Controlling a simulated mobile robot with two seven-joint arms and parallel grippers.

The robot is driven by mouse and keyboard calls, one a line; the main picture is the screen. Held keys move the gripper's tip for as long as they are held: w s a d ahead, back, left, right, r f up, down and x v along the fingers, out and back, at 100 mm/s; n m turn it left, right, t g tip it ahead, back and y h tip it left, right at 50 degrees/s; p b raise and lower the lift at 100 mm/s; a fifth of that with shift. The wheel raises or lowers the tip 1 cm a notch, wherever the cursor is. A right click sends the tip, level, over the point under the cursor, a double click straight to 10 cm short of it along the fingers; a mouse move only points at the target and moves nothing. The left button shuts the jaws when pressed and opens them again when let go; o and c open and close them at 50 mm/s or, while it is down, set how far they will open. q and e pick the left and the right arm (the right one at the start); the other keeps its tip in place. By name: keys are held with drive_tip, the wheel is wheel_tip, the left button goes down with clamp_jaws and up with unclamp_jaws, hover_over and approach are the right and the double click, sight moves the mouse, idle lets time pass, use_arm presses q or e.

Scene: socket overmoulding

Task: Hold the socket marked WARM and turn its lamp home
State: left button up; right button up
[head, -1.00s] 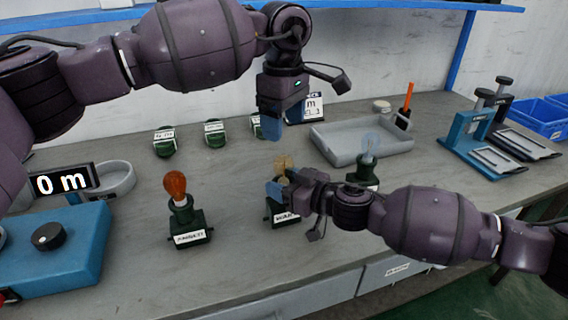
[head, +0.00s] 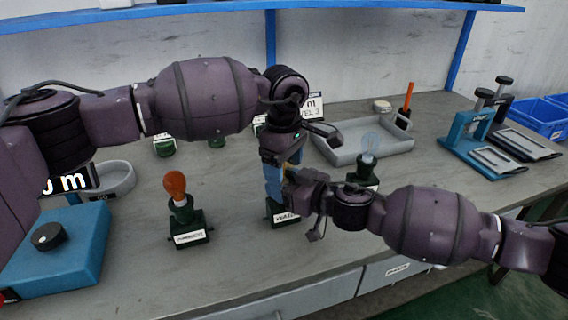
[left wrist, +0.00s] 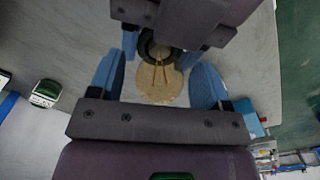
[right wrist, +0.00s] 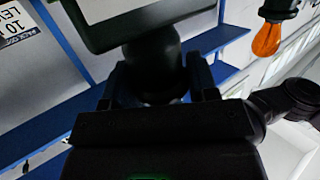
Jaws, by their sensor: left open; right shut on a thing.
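The WARM socket (head: 281,215) stands on the bench, its label partly covered by my right gripper. My right gripper (head: 287,190) is shut on its dark body (right wrist: 153,62), which shows between the fingers in the right wrist view. The lamp (left wrist: 158,88), a round amber-clear bulb with a filament inside, sits above the socket in the left wrist view. My left gripper (head: 274,178) is above it, pointing down and open, with one blue finger on each side of the bulb and gaps visible. How far the lamp is seated is hidden.
A socket with an orange lamp (head: 175,186) stands to the left, one with a clear bluish lamp (head: 371,143) to the right. Behind are a grey tray (head: 335,150) and small green sockets (head: 163,146). A blue box (head: 75,250) sits front left.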

use_arm(q)
drive_tip(key=c, duration=0.9)
drive_tip(key=shift+m, duration=2.1)
drive_tip(key=shift+c, duration=0.2)
drive_tip(key=o, duration=0.9)
drive_tip(key=shift+o, duration=0.2)
wheel_tip(320, 180, up, 12)
use_arm(e)
drive_tip(key=o, duration=1.1)
drive_tip(key=shift+c, duration=0.2)
drive_tip(key=shift+d, duration=0.1)
